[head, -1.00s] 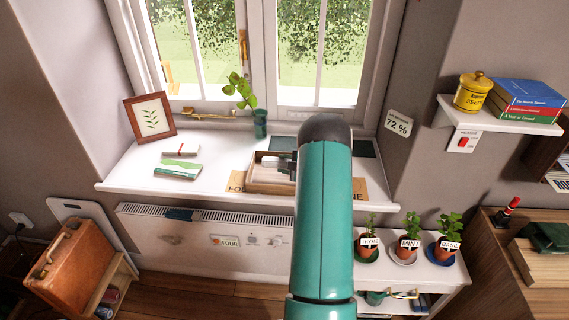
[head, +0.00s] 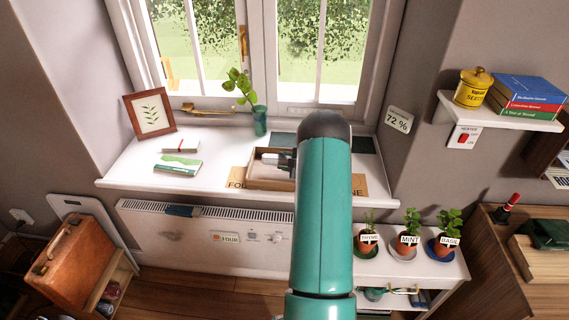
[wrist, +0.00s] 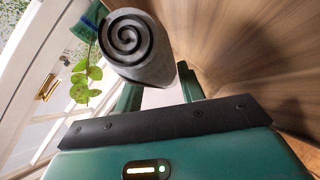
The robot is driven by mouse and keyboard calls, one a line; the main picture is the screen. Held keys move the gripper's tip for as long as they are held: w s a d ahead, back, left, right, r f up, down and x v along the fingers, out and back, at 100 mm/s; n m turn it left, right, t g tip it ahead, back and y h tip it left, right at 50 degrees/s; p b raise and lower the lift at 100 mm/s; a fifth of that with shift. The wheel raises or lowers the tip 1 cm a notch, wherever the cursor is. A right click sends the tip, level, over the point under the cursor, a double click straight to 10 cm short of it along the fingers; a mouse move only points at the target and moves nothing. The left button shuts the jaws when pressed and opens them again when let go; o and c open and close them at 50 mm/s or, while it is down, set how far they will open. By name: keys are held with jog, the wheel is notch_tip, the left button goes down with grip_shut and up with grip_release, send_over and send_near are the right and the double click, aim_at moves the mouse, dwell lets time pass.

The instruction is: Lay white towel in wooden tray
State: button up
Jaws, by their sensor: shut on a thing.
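The wooden tray (head: 268,186) is a shallow brown box on the white windowsill, partly hidden by my teal arm. A rolled white towel (wrist: 135,42) shows its grey-shaded spiral end in the wrist view. My gripper (wrist: 158,88) is shut on the roll, one finger at each side. In the head view, my gripper (head: 286,160) and the pale towel (head: 268,158) appear over or inside the tray. I cannot tell whether the towel touches the tray floor. Wood grain (wrist: 235,50) fills the right of the wrist view, close to the roll.
A plant in a teal vase (head: 260,121) stands behind the tray. A green book (head: 178,167), a small pale book (head: 181,146) and a framed leaf picture (head: 150,116) lie or stand to the left. A lettered brown mat (head: 237,178) is under the tray. The sill's front left is clear.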

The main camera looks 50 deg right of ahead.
aim_at(285, 161)
jog(key=shift+r, duration=3.5)
jog(key=w+a+f, duration=0.1)
jog(key=w+a, duration=0.4)
jog(key=a, duration=0.7)
jog(key=w+a+f, duration=0.2)
jog(key=w+a, duration=0.2)
jog(key=a, duration=0.8)
jog(key=s+a+f, duration=0.2)
jog(key=a, duration=0.6)
jog(key=s+a+f, duration=0.2)
jog(key=s+a, duration=0.1)
jog(key=a, duration=0.5)
jog(key=s+a+f, duration=0.2)
jog(key=a, duration=0.6)
jog(key=shift+s+m+h, duration=0.25)
jog(key=shift+m+h, duration=0.05)
jog(key=shift+h, duration=0.1)
jog(key=shift+d, duration=0.1)
